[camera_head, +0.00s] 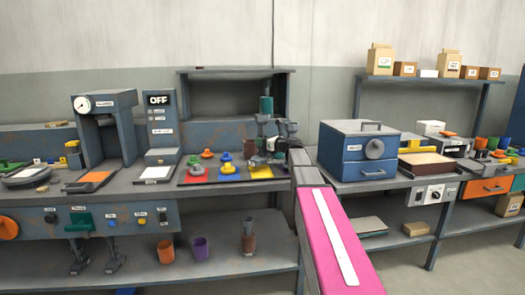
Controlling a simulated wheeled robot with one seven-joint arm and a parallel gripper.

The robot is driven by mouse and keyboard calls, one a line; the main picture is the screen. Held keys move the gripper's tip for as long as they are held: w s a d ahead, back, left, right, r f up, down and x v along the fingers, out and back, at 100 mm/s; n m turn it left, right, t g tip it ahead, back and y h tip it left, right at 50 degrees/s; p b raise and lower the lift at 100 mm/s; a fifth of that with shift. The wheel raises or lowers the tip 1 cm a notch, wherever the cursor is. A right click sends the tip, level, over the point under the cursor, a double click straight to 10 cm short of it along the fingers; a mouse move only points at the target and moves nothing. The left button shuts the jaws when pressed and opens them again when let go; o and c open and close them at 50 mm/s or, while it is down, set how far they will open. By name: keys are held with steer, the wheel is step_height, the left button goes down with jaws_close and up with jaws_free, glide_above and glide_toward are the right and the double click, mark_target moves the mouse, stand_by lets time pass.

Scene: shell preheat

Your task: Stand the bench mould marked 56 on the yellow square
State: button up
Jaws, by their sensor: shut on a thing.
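The yellow square (261,172) lies at the right end of a row on the left bench, beside a blue square and a red square (195,174). My gripper (275,138) is above and behind the yellow square, small and partly hidden by my own arm. It is shut on a small brownish object (270,146), held close to the bench top. No number 56 can be read on any piece, so I cannot tell which mould this is.
Several coloured knobbed pieces (226,160) crowd the squares. A grey press (105,125) and an OFF panel (160,110) stand left. A blue oven box (358,150) stands right of my arm. A wall shelf (233,72) overhangs behind.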

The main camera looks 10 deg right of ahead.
steer(key=shift+d+f, duration=0.15)
steer(key=shift+f, duration=1.9)
steer(key=shift+f, duration=0.1)
steer(key=o, duration=1.2)
steer(key=shift+s+d, duration=0.2)
steer(key=v, duration=1.1)
steer(key=shift+s+d, duration=0.15)
